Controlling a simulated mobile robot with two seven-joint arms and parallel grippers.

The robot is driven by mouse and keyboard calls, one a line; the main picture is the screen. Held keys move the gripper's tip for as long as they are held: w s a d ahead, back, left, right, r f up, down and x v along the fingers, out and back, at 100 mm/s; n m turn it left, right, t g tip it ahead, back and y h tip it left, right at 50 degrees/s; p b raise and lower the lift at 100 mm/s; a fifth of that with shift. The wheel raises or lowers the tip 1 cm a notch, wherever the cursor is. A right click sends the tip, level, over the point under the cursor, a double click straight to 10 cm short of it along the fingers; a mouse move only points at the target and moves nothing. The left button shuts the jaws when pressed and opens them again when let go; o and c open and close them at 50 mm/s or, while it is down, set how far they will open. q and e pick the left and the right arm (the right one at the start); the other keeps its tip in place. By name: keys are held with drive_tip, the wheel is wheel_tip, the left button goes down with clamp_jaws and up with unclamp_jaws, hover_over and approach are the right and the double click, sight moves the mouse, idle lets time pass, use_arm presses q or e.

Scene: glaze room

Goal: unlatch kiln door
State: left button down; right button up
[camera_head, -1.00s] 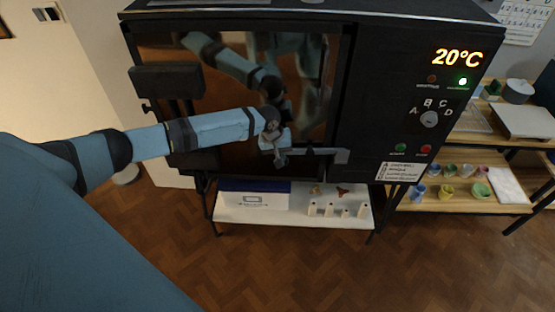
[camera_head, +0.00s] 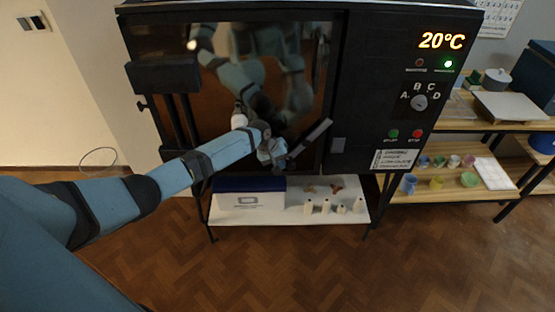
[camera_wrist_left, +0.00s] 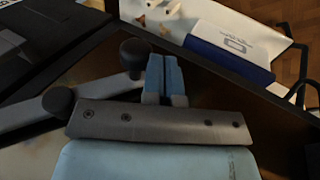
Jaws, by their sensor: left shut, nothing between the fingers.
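The black kiln door (camera_head: 312,75) has a dark glass window with reflections of my arm and looks shut. The grey latch bar (camera_head: 317,132) at its lower right slants up to the right, its free end apart from the dark catch block (camera_head: 338,145) on the frame. My left gripper (camera_head: 278,160) is shut and empty at the bar's lower-left end; the head view does not show clearly whether they touch. In the left wrist view the closed blue fingers (camera_wrist_left: 164,80) are beside a grey bar (camera_wrist_left: 30,113) and dark round knobs (camera_wrist_left: 135,52). My right gripper is not in view.
The kiln's control panel (camera_head: 415,100) reads 20°C. Below the kiln, a white shelf (camera_head: 290,217) holds a blue-and-white box (camera_head: 248,195) and small pale posts. A wooden rack (camera_head: 450,190) with colored cups stands at right. The floor in front is clear.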

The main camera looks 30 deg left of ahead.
sight(292, 169)
use_arm(q)
drive_tip(key=d+f+t+h+b, duration=0.1)
drive_tip(key=h+b, duration=0.1)
drive_tip(key=b, duration=0.1)
drive_tip(key=w+d+f+t+h+b, duration=0.1)
drive_tip(key=f+b, duration=0.1)
drive_tip(key=b, duration=0.1)
drive_tip(key=d+f+t+h+b, duration=0.1)
drive_tip(key=h+b, duration=0.1)
drive_tip(key=b, duration=0.1)
drive_tip(key=shift+w+f+t+h, duration=0.3)
drive_tip(key=b, duration=0.2)
drive_tip(key=shift+w+d+t+h+b, duration=0.25)
drive_tip(key=shift+d+t+h+b, duration=0.05)
drive_tip(key=shift+h, duration=0.1)
drive_tip(key=shift+r, duration=0.15)
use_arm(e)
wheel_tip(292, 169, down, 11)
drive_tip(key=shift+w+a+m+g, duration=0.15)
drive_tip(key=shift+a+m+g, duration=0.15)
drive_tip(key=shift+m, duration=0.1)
use_arm(q)
drive_tip(key=shift+d+b, duration=0.1)
drive_tip(key=shift+b, duration=0.2)
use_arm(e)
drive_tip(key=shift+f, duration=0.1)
use_arm(q)
drive_tip(key=shift+d+r, duration=0.1)
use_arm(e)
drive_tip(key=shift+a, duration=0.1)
